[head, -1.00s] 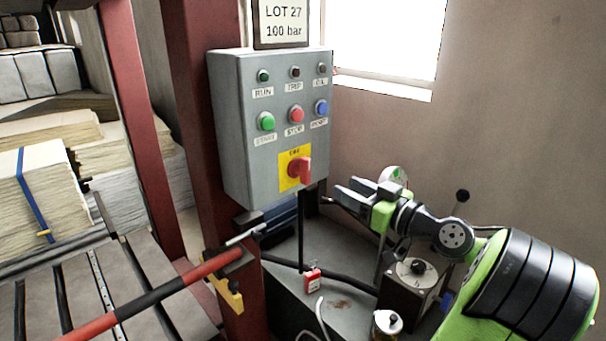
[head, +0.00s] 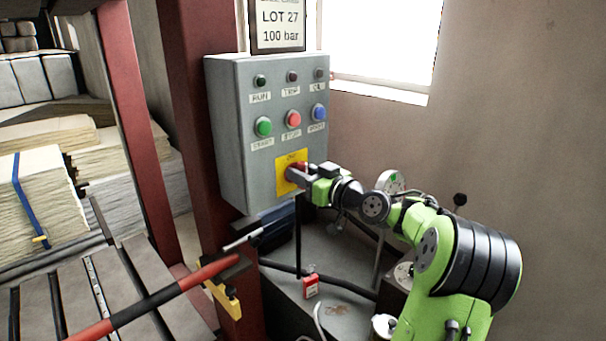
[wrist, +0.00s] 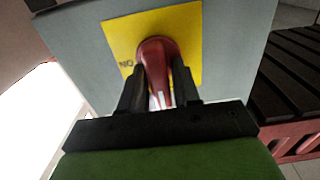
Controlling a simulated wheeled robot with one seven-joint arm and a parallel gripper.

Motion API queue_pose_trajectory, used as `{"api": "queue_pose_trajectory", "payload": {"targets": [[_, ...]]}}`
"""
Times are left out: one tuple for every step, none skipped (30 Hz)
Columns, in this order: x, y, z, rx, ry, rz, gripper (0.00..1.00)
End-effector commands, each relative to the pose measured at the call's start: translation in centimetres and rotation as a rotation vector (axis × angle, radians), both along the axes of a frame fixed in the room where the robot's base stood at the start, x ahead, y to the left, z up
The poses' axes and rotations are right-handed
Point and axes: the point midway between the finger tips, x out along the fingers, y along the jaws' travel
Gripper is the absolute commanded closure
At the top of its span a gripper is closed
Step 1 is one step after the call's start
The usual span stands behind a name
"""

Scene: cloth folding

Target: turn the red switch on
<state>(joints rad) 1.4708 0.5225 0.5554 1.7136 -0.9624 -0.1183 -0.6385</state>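The red switch (wrist: 156,53) is a rotary handle on a yellow plate (wrist: 113,34), low on the grey control box (head: 226,130). In the wrist view the handle points toward the bottom of the picture. A label like "ON", upside down, stands on the plate to its left. My gripper (wrist: 160,80) has one dark finger on each side of the handle, close together and seemingly touching it. In the head view my gripper (head: 298,174) reaches the plate from the right and hides most of the switch.
Green (head: 264,127), red (head: 293,118) and blue (head: 319,112) buttons sit above the plate. A red-and-black bar (head: 160,297) lies at lower left. A gauge (head: 391,181) stands behind my arm.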

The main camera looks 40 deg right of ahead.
Motion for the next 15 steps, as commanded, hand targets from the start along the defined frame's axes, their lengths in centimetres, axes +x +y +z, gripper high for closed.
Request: {"api": "queue_pose_trajectory", "payload": {"targets": [[-0.02, 0.0, 0.0, 0.0, 0.0, 0.0, 0.77], [-0.02, 0.0, 0.0, 0.0, 0.0, 0.0, 0.81], [-0.03, 0.0, 0.0, 0.0, 0.0, 0.0, 0.88], [-0.03, 0.0, 0.0, 0.0, 0.0, 0.0, 0.92], [-0.03, 0.0, 0.0, 0.0, 0.0, 0.0, 0.97], [-0.04, 0.0, 0.0, 0.0, 0.0, 0.0, 1.0], [-0.04, 0.0, 0.0, 0.0, 0.0, 0.0, 1.0], [-0.04, 0.0, -0.01, 0.0, 0.0, 0.0, 1.0], [-0.04, 0.0, 0.0, 0.001, 0.0, 0.0, 1.0], [-0.04, 0.0, 0.0, 0.002, 0.001, 0.0, 1.0], [-0.04, -0.01, 0.0, 0.004, 0.001, 0.0, 1.0], [-0.04, -0.01, 0.01, 0.009, 0.001, 0.0, 1.0], [-0.04, -0.01, 0.01, 0.014, 0.001, 0.0, 1.0], [-0.04, -0.02, 0.02, 0.02, 0.002, 0.0, 1.0], [-0.04, -0.03, 0.03, 0.03, 0.002, 0.0, 1.0]]}}
